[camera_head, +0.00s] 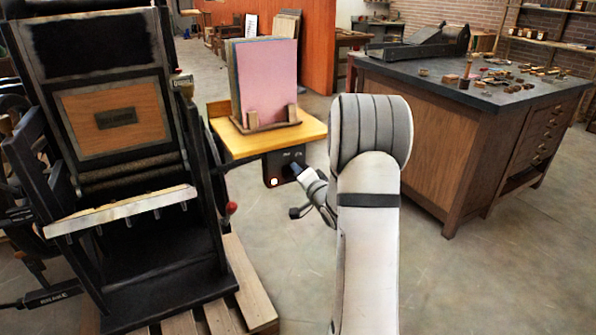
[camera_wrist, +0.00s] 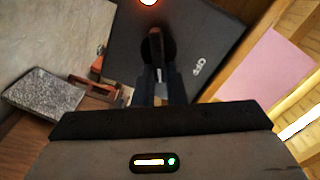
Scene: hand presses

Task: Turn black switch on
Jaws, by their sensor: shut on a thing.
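A dark control box (camera_head: 275,160) hangs under a yellow wooden shelf, with a glowing orange lamp (camera_head: 274,182) low on its face. In the wrist view the black switch (camera_wrist: 156,46) is a round knob with a raised grip on the dark panel (camera_wrist: 225,45). A white OFF label (camera_wrist: 198,66) lies to its right, and the glowing lamp (camera_wrist: 148,2) is at the top edge. My gripper (camera_wrist: 158,75) is shut on the switch's raised grip. In the head view my gripper (camera_head: 297,169) reaches the box face and hides the switch.
The yellow shelf (camera_head: 305,133) above the box carries upright pink and dark boards (camera_head: 266,80). A large black hand press (camera_head: 120,200) stands on a pallet at left, with a red-knobbed lever (camera_head: 231,208) near the box. A wooden workbench (camera_head: 415,150) stands at right.

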